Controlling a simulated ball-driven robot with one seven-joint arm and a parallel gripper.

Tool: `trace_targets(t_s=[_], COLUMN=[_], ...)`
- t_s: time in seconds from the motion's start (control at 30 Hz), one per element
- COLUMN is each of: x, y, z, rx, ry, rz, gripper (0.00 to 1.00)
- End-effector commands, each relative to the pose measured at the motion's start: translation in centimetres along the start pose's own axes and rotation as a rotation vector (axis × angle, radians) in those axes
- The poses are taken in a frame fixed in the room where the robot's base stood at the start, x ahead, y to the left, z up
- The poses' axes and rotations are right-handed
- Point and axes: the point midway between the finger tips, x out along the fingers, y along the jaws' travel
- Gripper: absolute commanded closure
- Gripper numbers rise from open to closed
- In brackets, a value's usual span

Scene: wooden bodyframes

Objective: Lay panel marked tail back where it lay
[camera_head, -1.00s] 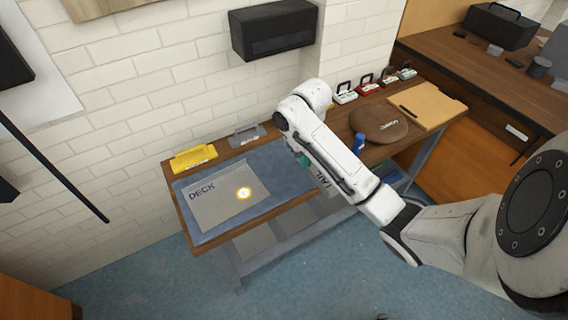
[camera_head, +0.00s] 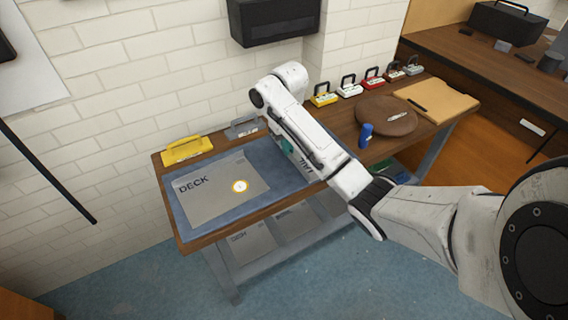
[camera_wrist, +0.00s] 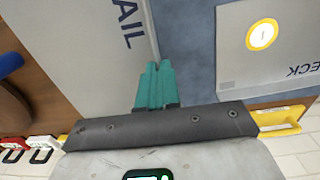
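The grey panel marked TAIL (camera_head: 305,166) is partly hidden by my arm in the head view, toward the right end of the blue mat (camera_head: 284,184). In the wrist view the TAIL panel (camera_wrist: 90,50) fills the upper left. My gripper (camera_head: 287,146) has teal fingers; in the wrist view the fingers (camera_wrist: 155,72) are close together at the panel's edge and look shut on it. Whether the panel touches the mat cannot be told. A strip of mat (camera_wrist: 185,45) shows between it and the DECK panel.
The grey DECK panel (camera_head: 212,204) with a yellow-ringed disc (camera_head: 239,186) lies on the mat's left. Yellow (camera_head: 187,150) and grey (camera_head: 243,127) handled tools stand behind. A blue cylinder (camera_head: 365,136), brown round cushion (camera_head: 388,119) and board (camera_head: 440,100) are to the right. More panels (camera_head: 254,244) lie below.

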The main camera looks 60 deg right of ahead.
Motion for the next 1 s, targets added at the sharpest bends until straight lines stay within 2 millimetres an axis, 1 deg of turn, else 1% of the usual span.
trace_targets(t_s=[0.03, 0.1, 0.27, 0.33, 0.53, 0.63, 0.93, 1.0], x=[0.7, 1.1, 1.9, 2.6, 4.8, 5.2, 5.5, 5.5], y=[0.0, -0.1, -0.1, -0.2, -0.1, -0.2, -0.2, -0.2], z=[-0.4, -0.9, -1.6, -2.1, -1.9, -2.0, -1.9, -1.9], rx=[-0.001, 0.000, 0.000, 0.000, 0.000, -0.001, 0.000, 0.000], ry=[0.003, 0.002, 0.001, 0.002, 0.001, 0.002, 0.001, 0.000], rz=[0.001, 0.002, 0.002, 0.002, 0.002, 0.002, 0.001, 0.000], gripper=[1.00, 1.00, 1.00, 1.00, 1.00, 1.00, 1.00, 0.92])
